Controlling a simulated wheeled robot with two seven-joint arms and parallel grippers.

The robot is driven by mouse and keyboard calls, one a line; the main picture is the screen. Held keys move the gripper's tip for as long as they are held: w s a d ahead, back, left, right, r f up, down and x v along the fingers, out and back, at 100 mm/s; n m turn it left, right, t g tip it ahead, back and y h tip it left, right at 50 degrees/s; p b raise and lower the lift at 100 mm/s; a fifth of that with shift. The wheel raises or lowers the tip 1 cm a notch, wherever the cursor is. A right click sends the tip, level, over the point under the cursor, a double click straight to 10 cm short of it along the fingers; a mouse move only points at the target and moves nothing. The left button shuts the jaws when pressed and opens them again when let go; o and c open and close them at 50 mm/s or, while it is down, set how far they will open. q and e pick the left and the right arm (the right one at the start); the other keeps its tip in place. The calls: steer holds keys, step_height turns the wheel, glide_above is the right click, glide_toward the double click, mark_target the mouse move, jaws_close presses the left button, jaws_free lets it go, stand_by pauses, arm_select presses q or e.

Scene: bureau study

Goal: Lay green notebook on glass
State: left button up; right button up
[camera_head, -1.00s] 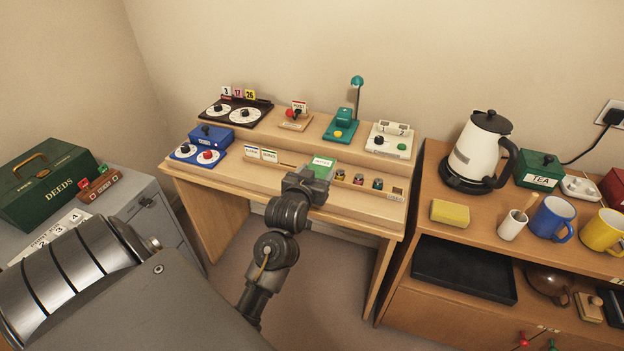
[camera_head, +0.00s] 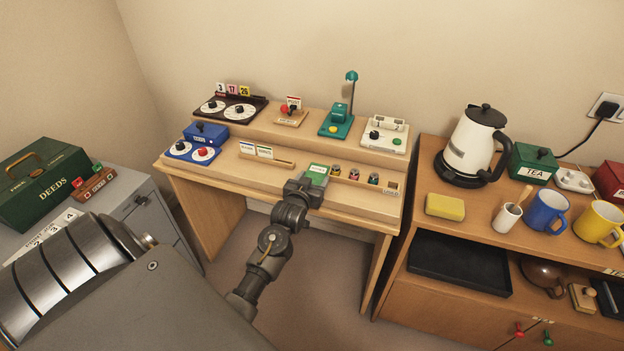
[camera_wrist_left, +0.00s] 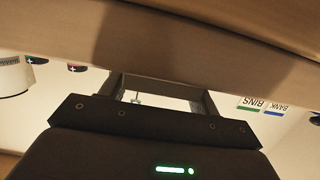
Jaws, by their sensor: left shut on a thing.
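I cannot pick out the glass in either view. My right gripper is not in view.
The wooden desk (camera_head: 222,173) carries a card rack (camera_head: 266,153) left of the gripper and several small jars (camera_head: 354,174) to its right. A teal lamp (camera_head: 351,90) stands behind. The kettle (camera_head: 470,145) and mugs stand on the right cabinet; a deeds box (camera_head: 40,183) is at left.

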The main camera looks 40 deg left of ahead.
arm_select(q)
steer(key=shift+f, duration=0.1)
steer(key=o, duration=1)
steer(key=shift+s, duration=0.15)
steer(key=v, duration=1.2)
steer(key=shift+r, duration=0.25)
